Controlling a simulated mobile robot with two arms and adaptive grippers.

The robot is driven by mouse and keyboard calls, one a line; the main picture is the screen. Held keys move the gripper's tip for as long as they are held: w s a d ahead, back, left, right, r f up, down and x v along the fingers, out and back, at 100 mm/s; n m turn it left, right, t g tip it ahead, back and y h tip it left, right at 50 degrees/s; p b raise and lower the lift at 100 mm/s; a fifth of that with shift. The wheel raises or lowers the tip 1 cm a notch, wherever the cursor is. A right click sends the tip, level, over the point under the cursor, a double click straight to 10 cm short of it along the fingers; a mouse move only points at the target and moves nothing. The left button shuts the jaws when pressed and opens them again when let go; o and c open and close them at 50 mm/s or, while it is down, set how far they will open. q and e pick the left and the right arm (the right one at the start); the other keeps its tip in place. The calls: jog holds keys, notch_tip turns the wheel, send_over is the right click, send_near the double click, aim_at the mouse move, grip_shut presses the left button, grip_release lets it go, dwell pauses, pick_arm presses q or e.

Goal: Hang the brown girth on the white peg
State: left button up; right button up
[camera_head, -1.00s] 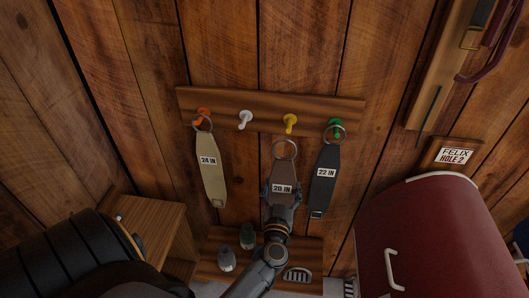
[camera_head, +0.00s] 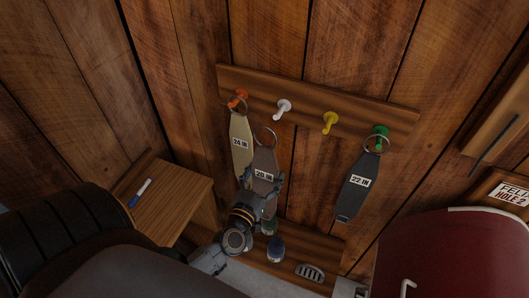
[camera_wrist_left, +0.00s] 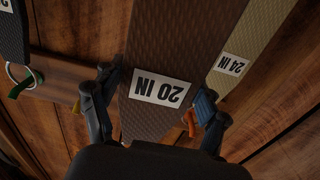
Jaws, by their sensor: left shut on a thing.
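The brown girth (camera_head: 264,160), labelled 20 IN, has a metal ring at its top end. My left gripper (camera_head: 262,182) is shut on its lower part and holds it off the pegs. The girth's strap and label fill the middle of the left wrist view (camera_wrist_left: 165,60), between the two fingers. The white peg (camera_head: 283,107) is bare, on the wooden board (camera_head: 350,109). The girth's ring appears below and slightly left of this peg, apart from it. In the head view the girth partly covers the tan girth (camera_head: 240,138). My right gripper is not in view.
The tan girth hangs on the orange peg (camera_head: 237,97). The yellow peg (camera_head: 331,121) is empty. A dark girth (camera_head: 358,185) hangs on the green peg (camera_head: 380,136). Below are small bottles (camera_head: 276,248). A marker (camera_head: 140,193) lies on a wooden stand (camera_head: 176,204) at left.

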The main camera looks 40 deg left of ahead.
pick_arm(q)
jog(key=shift+w, duration=0.4)
jog(key=shift+w+a, duration=0.1)
jog(key=shift+w, duration=0.2)
jog(key=shift+b+x, duration=0.3)
jog(key=shift+x, duration=0.5)
jog(key=shift+f+b+x, duration=0.25)
jog(key=shift+b+x, duration=0.05)
jog(key=shift+x, duration=0.9)
jog(key=shift+f+b+x, duration=0.25)
jog(key=shift+b+x, duration=0.1)
jog(key=shift+x, duration=0.9)
jog(key=shift+f+b+x, duration=0.25)
jog(key=shift+b+x, duration=0.05)
jog(key=shift+x, duration=0.9)
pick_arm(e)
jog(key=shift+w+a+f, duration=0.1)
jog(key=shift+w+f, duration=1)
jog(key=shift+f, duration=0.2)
